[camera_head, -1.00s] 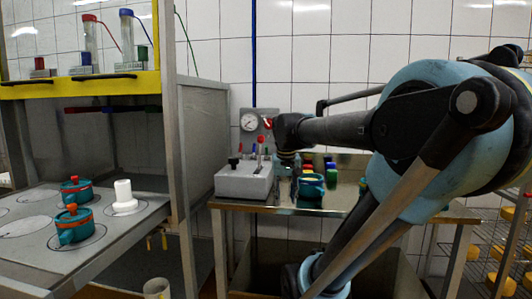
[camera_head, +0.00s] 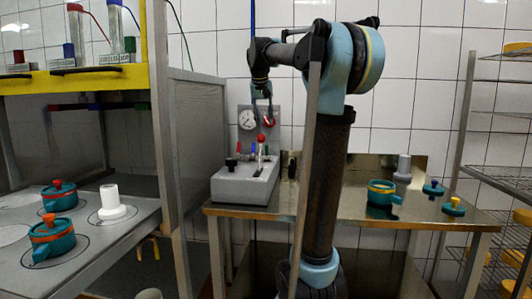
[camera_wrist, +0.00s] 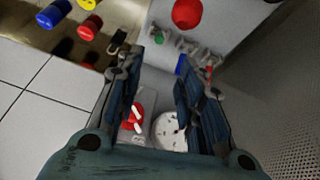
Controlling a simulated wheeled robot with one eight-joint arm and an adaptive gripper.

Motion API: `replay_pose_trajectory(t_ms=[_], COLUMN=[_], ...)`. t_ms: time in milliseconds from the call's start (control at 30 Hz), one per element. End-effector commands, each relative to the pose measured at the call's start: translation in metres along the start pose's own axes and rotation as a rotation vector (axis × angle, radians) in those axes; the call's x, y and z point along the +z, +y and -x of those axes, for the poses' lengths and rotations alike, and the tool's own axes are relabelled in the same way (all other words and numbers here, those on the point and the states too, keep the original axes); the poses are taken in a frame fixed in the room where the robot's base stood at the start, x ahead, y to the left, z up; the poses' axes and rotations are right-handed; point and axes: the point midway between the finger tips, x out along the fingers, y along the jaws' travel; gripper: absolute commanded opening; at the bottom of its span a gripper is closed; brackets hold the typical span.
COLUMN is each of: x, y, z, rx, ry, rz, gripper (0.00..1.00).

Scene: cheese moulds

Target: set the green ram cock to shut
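My gripper (camera_head: 262,92) hangs above the row, near the gauge panel. In the wrist view its fingers (camera_wrist: 157,68) are apart with nothing between their tips. The green handle's exact setting is too small to tell.
A round gauge (camera_head: 247,119) and a red knob (camera_head: 268,121) sit on the wall panel close to my gripper. A red-balled lever (camera_head: 261,139) rises from the box. Coloured cylinders (camera_wrist: 53,13) stand nearby. A steel shelf side (camera_head: 200,150) bounds the left.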

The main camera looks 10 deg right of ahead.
Motion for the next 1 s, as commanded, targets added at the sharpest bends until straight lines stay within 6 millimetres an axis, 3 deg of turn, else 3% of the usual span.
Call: replay_pose_trajectory(t_ms=[800, 1000], x=[0.0, 0.0], y=[0.004, 0.004], z=[-0.136, -0.159], rx=[0.001, 0.001], ry=[0.0, 0.0], rz=[-0.004, -0.004], gripper=[0.35, 0.35])
